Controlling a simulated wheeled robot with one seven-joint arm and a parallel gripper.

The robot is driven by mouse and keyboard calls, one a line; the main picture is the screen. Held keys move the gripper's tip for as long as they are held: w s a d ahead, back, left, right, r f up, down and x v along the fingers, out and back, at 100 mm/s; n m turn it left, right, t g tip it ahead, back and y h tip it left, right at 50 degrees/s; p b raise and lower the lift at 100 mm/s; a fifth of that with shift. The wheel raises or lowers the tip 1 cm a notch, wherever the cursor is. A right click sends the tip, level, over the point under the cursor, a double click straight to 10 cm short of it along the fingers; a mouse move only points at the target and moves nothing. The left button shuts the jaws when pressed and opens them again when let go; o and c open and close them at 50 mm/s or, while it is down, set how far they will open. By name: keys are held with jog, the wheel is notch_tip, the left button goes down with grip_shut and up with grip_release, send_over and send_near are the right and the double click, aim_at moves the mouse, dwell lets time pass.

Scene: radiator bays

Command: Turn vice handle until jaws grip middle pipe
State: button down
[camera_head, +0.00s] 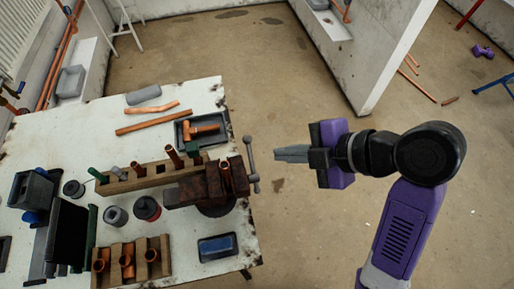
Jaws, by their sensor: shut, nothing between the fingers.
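A rusty brown bench vice (205,188) is mounted near the right edge of the white worktable (190,245). Its grey vice handle (252,165), a bar with knobbed ends, stands roughly upright on the vice's right side. A copper pipe (226,177) stands upright at the vice's right part; I cannot tell whether the jaws touch it. Another copper pipe (173,157) leans in the long wooden rack behind the vice. I cannot tell which is the middle pipe. My gripper (278,154) is shut and empty, just right of the handle, apart from it, beyond the table edge.
A dark tray (182,133) with a copper tee lies behind the vice. A wooden rack (115,256) with copper fittings stands front left. A white partition (372,60) rises behind my arm.

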aim_at(248, 149)
jog(key=p+x, duration=0.1)
jog(key=x, duration=0.9)
jog(key=shift+r, duration=0.1)
jog(key=w+f, duration=0.1)
jog(key=w+f+p, duration=0.1)
jog(key=f, duration=0.1)
jog(key=shift+w+d+f, duration=0.1)
jog(key=shift+w, duration=0.15)
jog(key=shift+w+f+b, duration=0.5)
jog(key=shift+b, duration=0.3)
jog(key=shift+r, duration=0.15)
